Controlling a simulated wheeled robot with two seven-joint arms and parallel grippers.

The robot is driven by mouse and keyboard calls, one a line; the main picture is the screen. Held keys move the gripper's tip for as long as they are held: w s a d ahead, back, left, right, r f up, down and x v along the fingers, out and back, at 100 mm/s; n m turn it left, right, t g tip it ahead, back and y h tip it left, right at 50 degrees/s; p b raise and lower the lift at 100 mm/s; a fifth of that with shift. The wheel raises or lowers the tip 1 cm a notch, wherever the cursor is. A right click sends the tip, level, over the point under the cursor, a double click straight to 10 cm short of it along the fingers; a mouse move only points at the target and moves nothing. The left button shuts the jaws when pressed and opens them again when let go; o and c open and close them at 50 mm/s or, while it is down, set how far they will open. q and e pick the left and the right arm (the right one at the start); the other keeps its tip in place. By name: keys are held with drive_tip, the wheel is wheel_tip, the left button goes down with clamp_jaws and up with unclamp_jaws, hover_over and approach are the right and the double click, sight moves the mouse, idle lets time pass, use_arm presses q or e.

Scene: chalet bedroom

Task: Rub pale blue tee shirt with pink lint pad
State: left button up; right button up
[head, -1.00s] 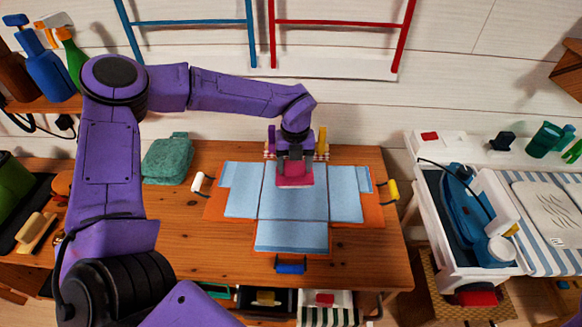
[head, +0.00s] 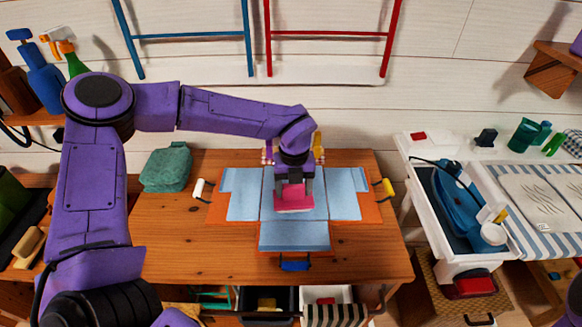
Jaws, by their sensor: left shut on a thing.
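The pale blue tee shirt (head: 295,236) lies flat and spread on an orange board (head: 217,211) on the wooden table. My left gripper (head: 294,182) points down over the middle of the shirt and is shut on the pink lint pad (head: 294,200). The pad is at the shirt's upper middle and appears to rest on it; the exact contact is hard to tell from above. The gripper and pad hide part of the shirt's centre. My right gripper is not in view.
The board has a white handle (head: 198,188), a yellow handle (head: 388,188) and a blue handle (head: 295,265). A folded green cloth (head: 166,168) lies at the table's back left. A white stand with a blue iron (head: 455,207) is at the right. The table's front left is clear.

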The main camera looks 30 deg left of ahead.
use_arm(q)
drive_tip(key=r, duration=0.1)
drive_tip(key=r+p, duration=0.1)
drive_tip(key=r, duration=0.1)
drive_tip(key=shift+w+r+p, duration=0.3)
drive_tip(key=shift+r+p, duration=0.05)
drive_tip(key=shift+p, duration=0.05)
drive_tip(key=shift+r+p, duration=1.4)
drive_tip(key=shift+r, duration=0.45)
